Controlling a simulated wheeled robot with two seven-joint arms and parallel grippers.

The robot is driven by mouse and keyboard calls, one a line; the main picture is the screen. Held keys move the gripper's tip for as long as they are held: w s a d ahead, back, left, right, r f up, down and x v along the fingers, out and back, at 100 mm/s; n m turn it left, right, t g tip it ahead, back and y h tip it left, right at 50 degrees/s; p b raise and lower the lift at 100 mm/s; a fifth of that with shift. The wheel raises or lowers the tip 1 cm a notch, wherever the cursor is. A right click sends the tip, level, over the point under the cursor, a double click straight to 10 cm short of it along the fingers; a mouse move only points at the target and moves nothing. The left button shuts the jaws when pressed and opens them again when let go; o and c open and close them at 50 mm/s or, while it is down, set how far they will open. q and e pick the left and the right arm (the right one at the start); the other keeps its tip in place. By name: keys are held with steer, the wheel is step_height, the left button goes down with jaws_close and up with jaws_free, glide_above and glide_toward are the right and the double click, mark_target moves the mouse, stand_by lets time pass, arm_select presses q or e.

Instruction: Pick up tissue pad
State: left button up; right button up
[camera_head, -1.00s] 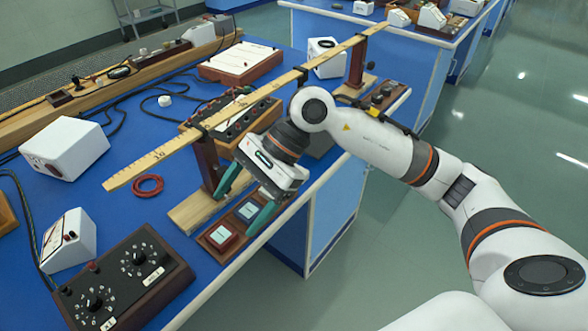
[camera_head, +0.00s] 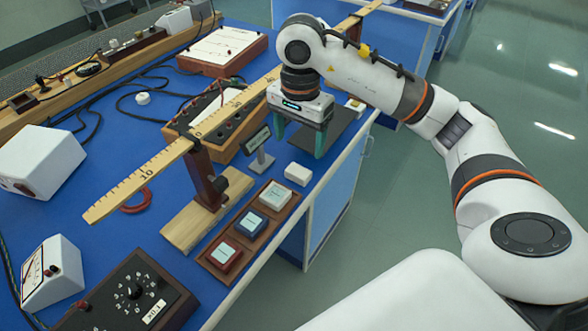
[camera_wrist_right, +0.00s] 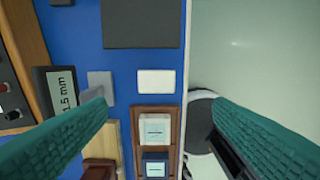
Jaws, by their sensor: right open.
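The tissue pad appears to be the small white block (camera_head: 298,174) lying on the blue bench near its front edge, just beyond the wooden tray; it also shows in the right wrist view (camera_wrist_right: 156,82). My right gripper (camera_head: 300,146) points down with its green fingers apart and empty, above the bench and slightly beyond the pad in the head view. In the right wrist view the fingers (camera_wrist_right: 160,108) stand wide on either side, with the pad between and ahead of them, untouched. My left gripper is out of view.
The wooden tray (camera_head: 211,257) holds red, blue and pale blocks. A dark mat (camera_head: 343,128) lies beyond the pad. A small display stand (camera_head: 257,142) and a long ruler (camera_head: 160,165) on a wooden post stand close by. The bench edge drops to the floor at right.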

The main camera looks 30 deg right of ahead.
mark_target(298, 171)
step_height(298, 171, down, 4)
steer(key=shift+s, duration=0.1)
steer(key=f, duration=0.3)
steer(key=w+f, duration=0.1)
steer(key=f, duration=0.1)
steer(key=shift+d+f+p, duration=0.2)
steer(key=shift+f+p, duration=0.1)
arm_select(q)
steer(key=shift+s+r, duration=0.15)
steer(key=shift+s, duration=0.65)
arm_select(e)
steer(key=c, duration=1)
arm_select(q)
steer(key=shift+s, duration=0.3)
arm_select(e)
step_height(298, 171, up, 10)
steer(key=shift+r, duration=0.1)
